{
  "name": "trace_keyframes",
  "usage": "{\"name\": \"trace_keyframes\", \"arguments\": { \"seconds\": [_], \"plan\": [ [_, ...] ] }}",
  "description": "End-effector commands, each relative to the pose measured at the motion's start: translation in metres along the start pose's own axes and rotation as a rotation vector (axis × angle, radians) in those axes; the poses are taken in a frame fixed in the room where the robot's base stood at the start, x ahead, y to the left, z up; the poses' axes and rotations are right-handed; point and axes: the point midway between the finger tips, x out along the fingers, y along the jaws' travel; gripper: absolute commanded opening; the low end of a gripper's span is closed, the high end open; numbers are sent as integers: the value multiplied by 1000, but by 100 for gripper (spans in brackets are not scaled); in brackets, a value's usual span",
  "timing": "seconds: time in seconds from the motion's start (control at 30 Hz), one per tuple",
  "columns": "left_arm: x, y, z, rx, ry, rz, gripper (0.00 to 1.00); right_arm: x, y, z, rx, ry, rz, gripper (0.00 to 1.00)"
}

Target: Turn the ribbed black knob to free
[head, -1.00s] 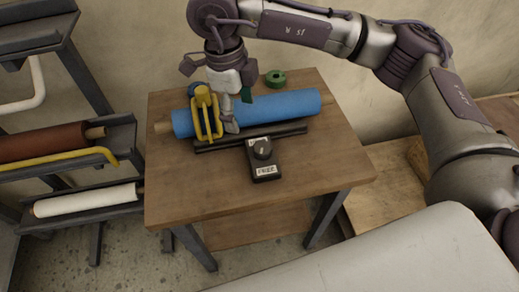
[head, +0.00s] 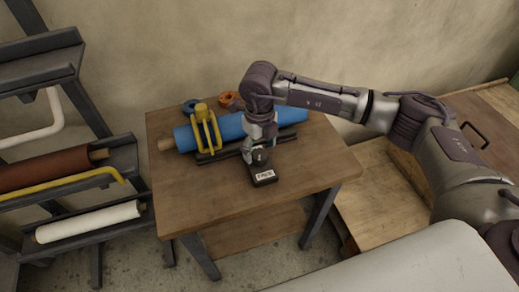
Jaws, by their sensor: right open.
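The black knob (head: 261,156) stands on a small dark block (head: 264,174) with a white label on its front, at the front of the dark rail on the table. My right gripper (head: 253,156) comes down from above and is open, with its fingertips at the knob's upper side. The gripper partly hides the knob, and I cannot tell whether the fingers touch it. The knob's pointer setting is too small to read. My left gripper is not in view.
A blue roll (head: 228,128) lies across the wooden table (head: 210,191), with a yellow clamp (head: 207,130) around its left part. A rack (head: 110,176) with rolls stands at the left. The table's front is clear.

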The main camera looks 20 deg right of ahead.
Motion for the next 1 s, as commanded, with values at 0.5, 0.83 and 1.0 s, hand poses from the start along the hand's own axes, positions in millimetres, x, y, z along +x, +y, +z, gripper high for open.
{"name": "trace_keyframes", "arguments": {
  "seconds": [0.5,0.83,1.0],
  "plan": [
    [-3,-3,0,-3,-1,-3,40,23,0,0,-1,0,0,74],
    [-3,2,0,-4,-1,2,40,22,0,0,0,0,0,22],
    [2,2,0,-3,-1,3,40,24,0,0,-22,-1,-1,13]
  ]
}}
